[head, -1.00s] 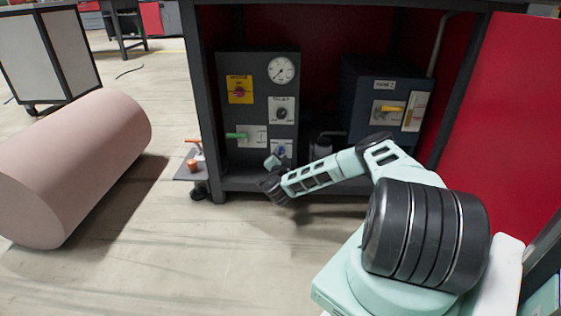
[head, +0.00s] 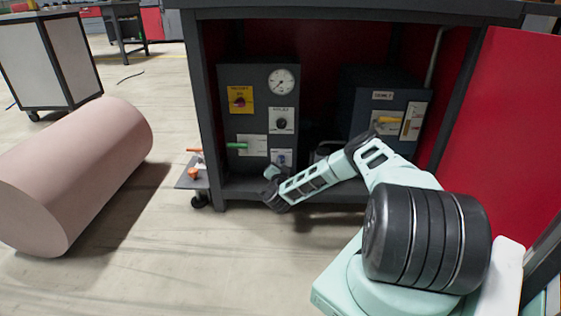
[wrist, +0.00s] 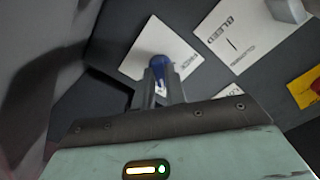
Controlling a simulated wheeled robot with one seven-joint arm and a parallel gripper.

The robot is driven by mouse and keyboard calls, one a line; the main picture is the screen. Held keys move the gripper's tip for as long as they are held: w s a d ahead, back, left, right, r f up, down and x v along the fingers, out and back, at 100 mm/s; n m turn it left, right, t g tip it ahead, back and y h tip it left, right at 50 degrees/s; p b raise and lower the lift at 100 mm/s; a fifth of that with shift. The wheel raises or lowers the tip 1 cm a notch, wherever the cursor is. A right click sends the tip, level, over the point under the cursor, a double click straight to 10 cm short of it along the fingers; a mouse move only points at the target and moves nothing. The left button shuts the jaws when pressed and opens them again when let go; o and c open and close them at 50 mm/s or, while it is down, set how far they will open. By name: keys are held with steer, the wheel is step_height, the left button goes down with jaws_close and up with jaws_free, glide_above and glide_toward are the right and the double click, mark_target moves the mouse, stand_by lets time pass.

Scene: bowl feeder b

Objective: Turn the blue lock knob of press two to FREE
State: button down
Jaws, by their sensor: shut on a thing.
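The blue lock knob (wrist: 158,68) is in the wrist view, in front of a white label plate (wrist: 186,55) on a dark panel. My gripper (wrist: 162,85) is shut on the knob, its two fingers on either side of it. The fingers hide part of the knob and the lower part of its plate, so I cannot read its position. In the head view the knob's plate (head: 283,155) shows low on the left grey cabinet (head: 262,75), and my gripper (head: 271,174) is right in front of it.
The same cabinet carries a green lever (head: 237,146), a black knob (head: 281,124), a yellow-backed red switch (head: 240,98) and a gauge (head: 282,81). A second cabinet (head: 365,100) with a yellow lever stands right. A small cart (head: 190,177) and a pink roll (head: 75,170) are left.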

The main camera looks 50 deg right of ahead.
steer(key=n+p, duration=0.5)
steer(key=p, duration=0.2)
steer(key=shift+r+n, duration=0.25)
steer(key=shift+n, duration=0.15)
steer(key=n+p, duration=0.1)
steer(key=n, duration=0.2)
steer(key=shift+f+n, duration=0.15)
steer(key=shift+n, duration=0.15)
steer(key=n, duration=0.4)
steer(key=shift+f+p, duration=0.1)
steer(key=shift+p, duration=0.2)
steer(key=shift+n, duration=1.7)
steer(key=shift+s+d+f, duration=0.1)
steer(key=shift+s, duration=0.05)
steer(key=c, duration=1.4)
jaws_free()
steer(key=shift+c, duration=0.2)
